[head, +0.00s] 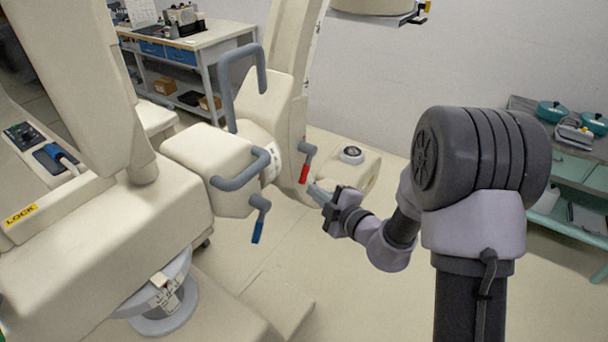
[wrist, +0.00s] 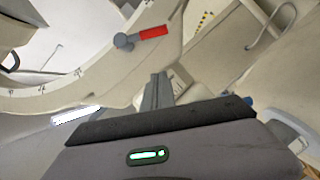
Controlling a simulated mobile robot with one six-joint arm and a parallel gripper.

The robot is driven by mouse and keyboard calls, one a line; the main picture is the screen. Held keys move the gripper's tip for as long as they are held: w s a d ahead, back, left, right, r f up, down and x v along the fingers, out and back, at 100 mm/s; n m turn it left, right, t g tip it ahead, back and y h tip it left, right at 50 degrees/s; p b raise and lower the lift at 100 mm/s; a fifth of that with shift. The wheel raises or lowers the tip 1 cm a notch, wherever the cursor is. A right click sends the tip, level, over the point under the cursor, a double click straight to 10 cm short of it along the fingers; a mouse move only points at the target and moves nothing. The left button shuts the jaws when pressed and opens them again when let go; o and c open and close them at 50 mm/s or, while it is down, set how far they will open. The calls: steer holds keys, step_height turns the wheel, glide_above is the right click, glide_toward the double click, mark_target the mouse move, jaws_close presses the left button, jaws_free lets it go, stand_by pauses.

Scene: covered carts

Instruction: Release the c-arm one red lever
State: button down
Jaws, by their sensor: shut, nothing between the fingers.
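The red lever (head: 304,174) hangs from a grey pivot on the side of the cream c-arm (head: 291,130). In the wrist view the red lever (wrist: 153,32) shows above the fingers, beyond their tips, with its grey pivot at its left end. My gripper (head: 313,190) is shut and empty. Its fingertips are just below and right of the lever in the head view; I cannot tell whether they touch there. In the wrist view the shut fingers (wrist: 157,76) point up toward the c-arm, and a gap shows between them and the lever.
A blue lever (head: 257,232) hangs from the cream housing, left of my gripper. Grey handles (head: 243,170) stick out above it. A cart with blue drawers (head: 180,55) stands at the back left, a green cart (head: 575,165) at the right. Floor is clear below my arm.

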mark_target(304, 178)
steer(key=shift+a, duration=0.1)
steer(key=w+a+f+b, duration=0.1)
steer(key=w, duration=0.2)
steer(key=w+a+f+b, duration=0.1)
steer(key=w+b, duration=0.1)
steer(key=w, duration=0.1)
steer(key=w+a+f+b, duration=0.1)
steer(key=w+f, duration=0.1)
steer(key=w, duration=0.2)
steer(key=shift+w+a, duration=0.1)
steer(key=shift+w+b, duration=0.15)
steer(key=shift+b, duration=0.15)
steer(key=shift+f, duration=0.15)
